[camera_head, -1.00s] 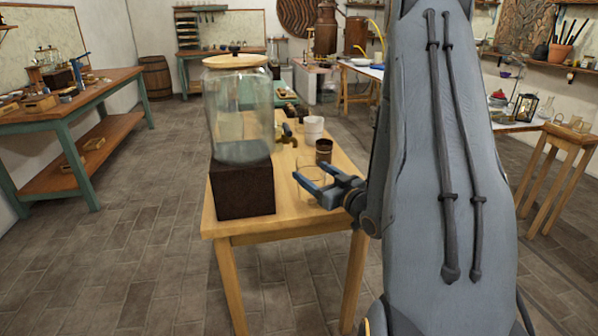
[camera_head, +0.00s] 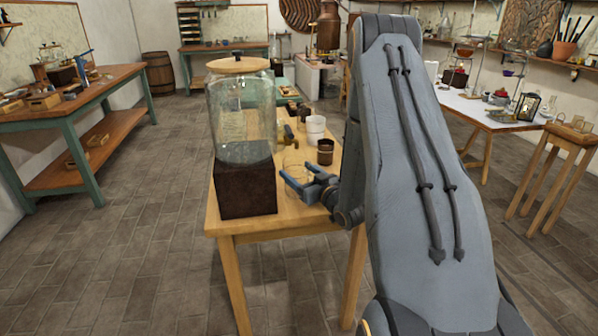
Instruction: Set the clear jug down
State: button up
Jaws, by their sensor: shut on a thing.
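My gripper (camera_head: 294,184) has blue fingers and is just above the wooden table, right of the dark block. It is shut on the clear jug (camera_head: 294,170), which shows only as a faint glass outline at and behind the fingers. The jug looks upright and low over the tabletop (camera_head: 262,217). I cannot tell whether its base touches the wood. Part of it is hidden by the fingers.
Left of my gripper, a large glass jar (camera_head: 240,112) with a wooden lid stands on a dark block (camera_head: 246,190). A brown cup (camera_head: 325,151) and white cup (camera_head: 316,129) stand behind the gripper. The table's front corner is bare.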

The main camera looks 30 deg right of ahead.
jog(key=shift+f, duration=0.15)
jog(key=o, duration=1.5)
jog(key=shift+c, duration=0.2)
jog(key=shift+r, duration=0.25)
jog(key=s, duration=0.4)
jog(key=s+d+b, duration=0.1)
jog(key=s, duration=0.3)
jog(key=s+b, duration=0.1)
jog(key=s, duration=0.3)
jog(key=shift+d, duration=0.15)
jog(key=shift+f, duration=0.1)
